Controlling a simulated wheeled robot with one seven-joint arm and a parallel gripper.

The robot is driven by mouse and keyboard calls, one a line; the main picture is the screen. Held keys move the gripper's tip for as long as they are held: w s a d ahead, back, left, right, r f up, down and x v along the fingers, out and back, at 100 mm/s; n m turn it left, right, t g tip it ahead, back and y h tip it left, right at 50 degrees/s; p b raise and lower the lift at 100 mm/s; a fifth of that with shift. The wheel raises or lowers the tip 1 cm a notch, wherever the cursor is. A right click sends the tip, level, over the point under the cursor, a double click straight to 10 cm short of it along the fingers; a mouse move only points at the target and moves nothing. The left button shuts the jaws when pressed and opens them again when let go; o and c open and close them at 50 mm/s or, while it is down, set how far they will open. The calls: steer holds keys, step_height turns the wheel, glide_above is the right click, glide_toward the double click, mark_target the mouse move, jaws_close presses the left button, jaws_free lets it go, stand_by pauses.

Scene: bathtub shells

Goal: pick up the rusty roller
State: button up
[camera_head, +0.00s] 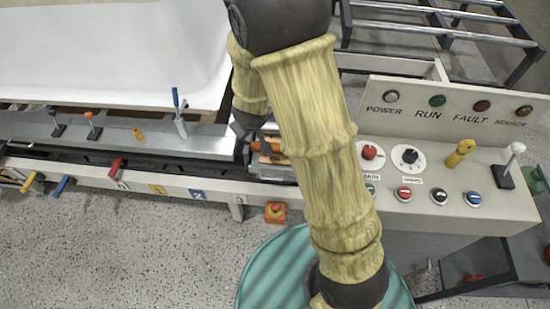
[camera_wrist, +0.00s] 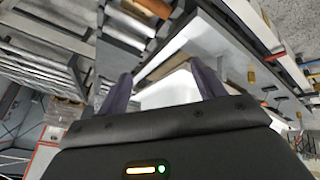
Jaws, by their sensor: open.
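A rusty orange-brown roller (camera_head: 268,147) shows in the head view in the machine's gap, just left of my arm, which hides part of it. In the wrist view a rusty brown roller (camera_wrist: 153,7) lies at the top edge, cut off by the frame, beside paler rollers. My gripper (camera_wrist: 163,82) is open, with two dark fingers apart and nothing between them that I can see held. In the head view my gripper (camera_head: 246,128) is partly hidden behind my arm, above and slightly left of the roller.
A large white tub shell (camera_head: 110,50) fills the upper left. A metal rail with levers (camera_head: 150,140) runs along the machine's front. A control panel (camera_head: 440,190) with knobs and buttons stands right of my arm. A red stop button (camera_head: 275,210) sits below the rail.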

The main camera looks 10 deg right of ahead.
step_height(320, 180, down, 24)
steer(key=w+a+n+t+h+b, duration=0.1)
steer(key=n+h+b, duration=0.5)
steer(key=b, duration=0.6)
steer(key=shift+w+a+f+t+h, duration=0.25)
steer(key=shift+w+a+t+h, duration=0.2)
steer(key=shift+a+h, duration=0.35)
steer(key=shift+d, duration=0.1)
steer(key=b, duration=0.3)
glide_toward(275, 148)
steer(key=w+f, duration=0.1)
steer(key=f, duration=0.1)
steer(key=w+d+f, duration=0.1)
steer(key=f, duration=0.1)
steer(key=shift+w+d, duration=0.15)
steer(key=shift+w, duration=0.05)
steer(key=shift+w+d+f, duration=0.1)
steer(key=shift+w+d, duration=0.15)
steer(key=shift+w, duration=0.05)
